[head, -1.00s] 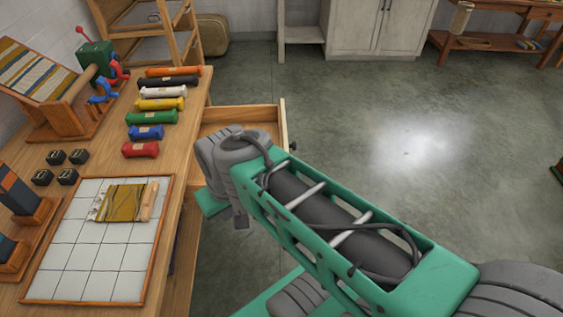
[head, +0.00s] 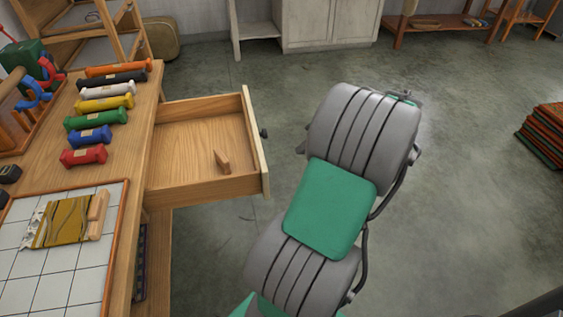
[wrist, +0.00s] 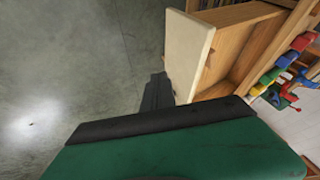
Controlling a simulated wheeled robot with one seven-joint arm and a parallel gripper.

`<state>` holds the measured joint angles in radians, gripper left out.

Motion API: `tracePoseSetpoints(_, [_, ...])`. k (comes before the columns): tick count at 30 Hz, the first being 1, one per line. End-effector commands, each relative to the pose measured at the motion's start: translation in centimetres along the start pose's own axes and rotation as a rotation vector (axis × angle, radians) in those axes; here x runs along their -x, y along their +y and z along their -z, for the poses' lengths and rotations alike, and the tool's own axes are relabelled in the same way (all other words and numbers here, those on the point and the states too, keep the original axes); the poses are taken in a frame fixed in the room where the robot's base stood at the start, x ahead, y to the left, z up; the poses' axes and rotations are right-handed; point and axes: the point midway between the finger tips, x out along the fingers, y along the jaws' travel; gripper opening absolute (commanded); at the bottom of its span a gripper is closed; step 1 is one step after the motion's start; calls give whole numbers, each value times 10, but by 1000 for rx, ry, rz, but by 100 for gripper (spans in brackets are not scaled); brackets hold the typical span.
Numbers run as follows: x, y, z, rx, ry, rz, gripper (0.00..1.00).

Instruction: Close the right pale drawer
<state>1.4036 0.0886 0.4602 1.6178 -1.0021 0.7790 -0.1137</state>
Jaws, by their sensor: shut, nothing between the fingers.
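The pale-fronted drawer (head: 205,160) stands pulled out from the right side of the wooden table in the head view. A small wooden block (head: 222,162) is inside it, and a dark knob (head: 264,133) is on its outer face. In the wrist view the drawer's pale front (wrist: 188,55) is at the top centre. My gripper (wrist: 157,92) shows there as dark shut fingers, empty, close beside the lower part of that front. I cannot tell if they touch it.
A tiled board (head: 60,280) holds a mustard woven piece (head: 65,222). The grey floor (head: 450,180) to the right is open. A stack of red-edged sheets (head: 545,135) lies at the far right.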

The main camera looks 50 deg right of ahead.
Motion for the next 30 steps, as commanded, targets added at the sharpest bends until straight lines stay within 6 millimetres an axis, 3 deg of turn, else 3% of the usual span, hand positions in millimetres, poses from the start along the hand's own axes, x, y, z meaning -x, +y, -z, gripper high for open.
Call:
tracePoseSetpoints(14, [-98, -2, -2, 2, -6, 2, 0])
tracePoseSetpoints(21, [-112, -33, 0, 3, -2, -3, 0])
tracePoseSetpoints(30, [-113, -37, 0, 1, -1, -3, 0])
